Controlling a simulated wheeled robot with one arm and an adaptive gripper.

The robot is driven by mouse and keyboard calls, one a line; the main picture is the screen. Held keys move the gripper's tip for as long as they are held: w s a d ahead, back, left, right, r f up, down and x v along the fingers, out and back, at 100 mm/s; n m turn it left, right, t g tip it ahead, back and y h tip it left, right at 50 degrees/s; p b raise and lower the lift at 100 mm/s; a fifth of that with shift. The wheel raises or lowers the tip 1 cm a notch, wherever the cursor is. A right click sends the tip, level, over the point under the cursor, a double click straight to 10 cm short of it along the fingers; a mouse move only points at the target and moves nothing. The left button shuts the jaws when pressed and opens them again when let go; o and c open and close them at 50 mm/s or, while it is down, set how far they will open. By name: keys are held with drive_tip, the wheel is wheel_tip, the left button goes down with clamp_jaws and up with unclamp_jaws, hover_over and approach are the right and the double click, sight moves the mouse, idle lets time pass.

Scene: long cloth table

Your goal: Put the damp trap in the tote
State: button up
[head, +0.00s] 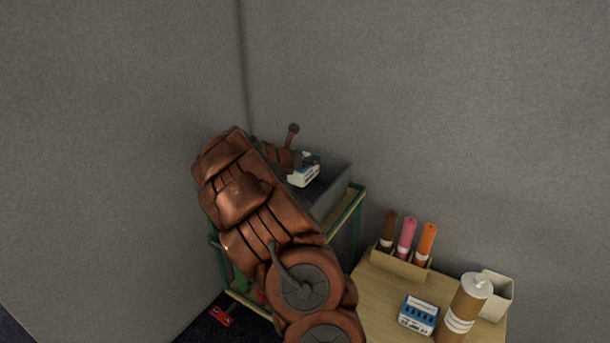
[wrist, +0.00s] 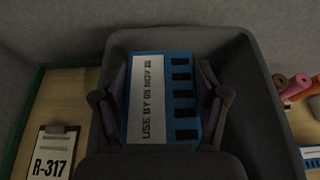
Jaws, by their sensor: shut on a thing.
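The damp trap (wrist: 162,98) is a blue and white box with dark slots and a label reading "USE BY 05 NOV". My gripper (wrist: 160,105) is shut on it, one dark finger on each side. The box also shows in the head view (head: 303,177), at the end of my arm. The grey tote (wrist: 262,100) surrounds the held box in the wrist view. In the head view the tote (head: 333,190) stands on a green-framed cart, partly hidden by my arm. I cannot tell whether the box touches the tote's floor.
A similar blue and white box (head: 419,314) lies on the wooden table (head: 385,290), near a brown canister (head: 465,308), a white bin (head: 497,295) and a holder with coloured tubes (head: 402,262). A clipboard marked R-317 (wrist: 52,155) lies left of the tote. Grey walls stand close behind.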

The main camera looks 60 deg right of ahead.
drive_tip(key=shift+f+b, duration=0.35)
drive_tip(key=shift+f, duration=1.8)
drive_tip(key=shift+f+b, duration=0.4)
drive_tip(key=shift+f, duration=0.25)
drive_tip(key=o, duration=1.3)
drive_tip(key=shift+r+p, duration=0.5)
drive_tip(key=shift+r, duration=0.15)
drive_tip(key=v, duration=1.2)
drive_tip(key=shift+f, duration=0.1)
